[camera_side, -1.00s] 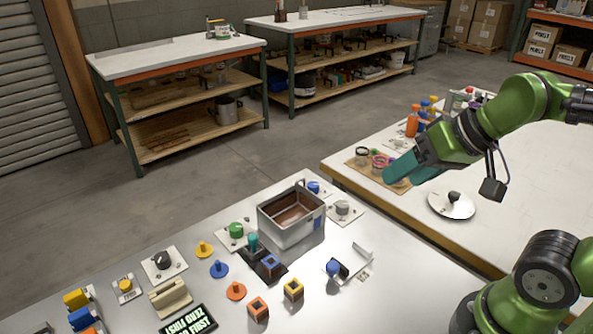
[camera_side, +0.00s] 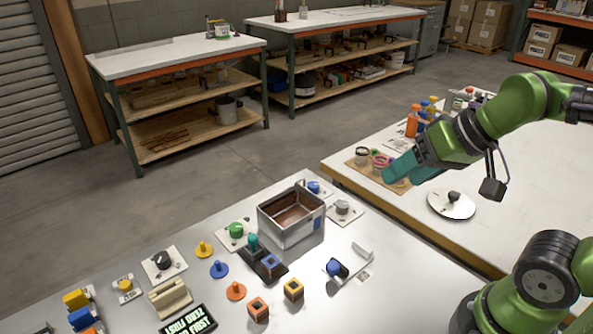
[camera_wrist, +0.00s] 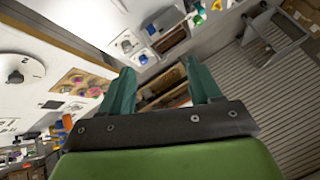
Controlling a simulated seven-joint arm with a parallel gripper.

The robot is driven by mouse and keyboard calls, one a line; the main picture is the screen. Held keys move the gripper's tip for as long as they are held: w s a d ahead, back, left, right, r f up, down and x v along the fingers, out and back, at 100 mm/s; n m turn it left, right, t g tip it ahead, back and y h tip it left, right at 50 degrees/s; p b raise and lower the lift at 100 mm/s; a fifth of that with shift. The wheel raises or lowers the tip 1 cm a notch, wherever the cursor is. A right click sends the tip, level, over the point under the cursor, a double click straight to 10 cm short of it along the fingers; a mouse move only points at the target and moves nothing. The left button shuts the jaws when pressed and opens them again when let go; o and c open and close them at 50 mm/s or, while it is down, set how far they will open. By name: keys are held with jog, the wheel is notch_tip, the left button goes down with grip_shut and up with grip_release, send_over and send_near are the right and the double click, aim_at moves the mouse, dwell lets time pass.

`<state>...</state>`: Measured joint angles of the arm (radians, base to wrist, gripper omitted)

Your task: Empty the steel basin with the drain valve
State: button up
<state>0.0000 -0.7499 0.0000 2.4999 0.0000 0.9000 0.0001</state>
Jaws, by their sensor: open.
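The steel basin (camera_side: 302,236) stands on the near table in the side view, with brown contents inside. In the wrist view it appears partly, near the top (camera_wrist: 176,42). Several knobs on pale plates stand around it: a grey knob (camera_side: 342,207) at its right, a blue knob (camera_side: 314,187) behind it and a green knob (camera_side: 236,230) at its left. I cannot tell which is the drain valve. My gripper (camera_side: 392,174) is over the right-hand table, to the right of the basin and apart from it. Its teal fingers (camera_wrist: 160,88) are spread and empty in the wrist view.
Blue (camera_side: 271,264), orange (camera_side: 258,308) and yellow (camera_side: 293,289) blocks stand in front of the basin. A bracket with a blue knob (camera_side: 333,268) is at its front right. A round plate (camera_side: 452,206) and several bottles (camera_side: 412,121) occupy the right-hand table.

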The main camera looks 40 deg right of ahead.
jog(key=shift+c, duration=0.2)
jog(key=n+g+h, duration=0.2)
jog(key=n+g, duration=0.5)
jog(key=n, duration=0.4)
send_over(343, 204)
notch_tip(343, 204, down, 7)
notch_tip(343, 204, down, 16)
jog(key=shift+d+f, duration=0.1)
jog(key=c, duration=1)
jog(key=shift+c, duration=0.2)
